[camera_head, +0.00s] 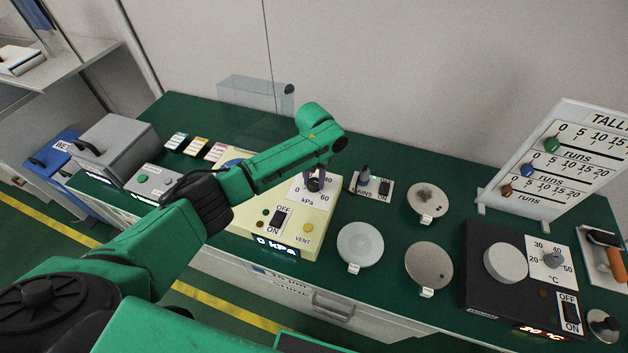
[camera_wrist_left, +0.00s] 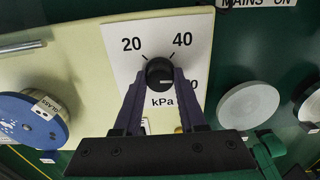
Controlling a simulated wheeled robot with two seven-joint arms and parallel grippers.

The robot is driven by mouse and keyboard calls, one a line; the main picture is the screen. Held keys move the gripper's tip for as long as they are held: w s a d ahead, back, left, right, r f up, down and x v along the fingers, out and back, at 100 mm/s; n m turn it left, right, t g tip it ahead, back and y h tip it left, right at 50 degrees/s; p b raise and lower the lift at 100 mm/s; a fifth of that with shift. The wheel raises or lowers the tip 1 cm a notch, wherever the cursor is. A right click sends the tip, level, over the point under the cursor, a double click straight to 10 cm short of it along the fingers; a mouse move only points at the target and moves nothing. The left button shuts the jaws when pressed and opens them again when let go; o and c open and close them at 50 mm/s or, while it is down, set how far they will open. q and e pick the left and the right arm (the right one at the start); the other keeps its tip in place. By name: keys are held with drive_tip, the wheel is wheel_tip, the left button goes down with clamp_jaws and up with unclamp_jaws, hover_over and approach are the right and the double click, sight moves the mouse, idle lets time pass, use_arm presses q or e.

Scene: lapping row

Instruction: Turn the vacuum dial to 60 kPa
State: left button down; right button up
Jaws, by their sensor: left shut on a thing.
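The vacuum dial is a black round knob (camera_wrist_left: 159,72) on a white scale card (camera_wrist_left: 118,45) marked 20, 40 and kPa. The 60 at the right is partly covered by a finger, and the 0 is hidden in this view. A pale mark on the knob seems to face right, toward the 60 side. My left gripper (camera_wrist_left: 160,88) is shut on the knob, one finger on each side. In the head view my left gripper (camera_head: 315,183) reaches down onto the dial on the cream vacuum unit (camera_head: 240,225). The unit's display (camera_head: 276,246) reads 0 kPa. My right gripper is not in view.
An OFF/ON switch (camera_head: 279,219) and a yellow vent button (camera_head: 308,228) sit in front of the dial. A blue disc (camera_wrist_left: 30,118) lies left of it. The mains switch box (camera_head: 371,187) and several grey discs stand to the right, with a hotplate (camera_head: 480,290) beyond.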

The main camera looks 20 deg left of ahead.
sight(314, 181)
use_arm(q)
drive_tip(key=m, duration=0.3)
drive_tip(key=m+b, duration=0.1)
drive_tip(key=m, duration=0.1)
drive_tip(key=shift+w+r, duration=0.2)
drive_tip(key=shift+r, duration=0.05)
drive_tip(key=shift+m, duration=0.3)
drive_tip(key=shift+c, duration=2.3)
unclamp_jaws()
drive_tip(key=shift+s+f, duration=0.1)
wheel_tip(314, 181, up, 15)
drive_tip(key=b, duration=0.2)
drive_tip(key=shift+f, duration=0.2)
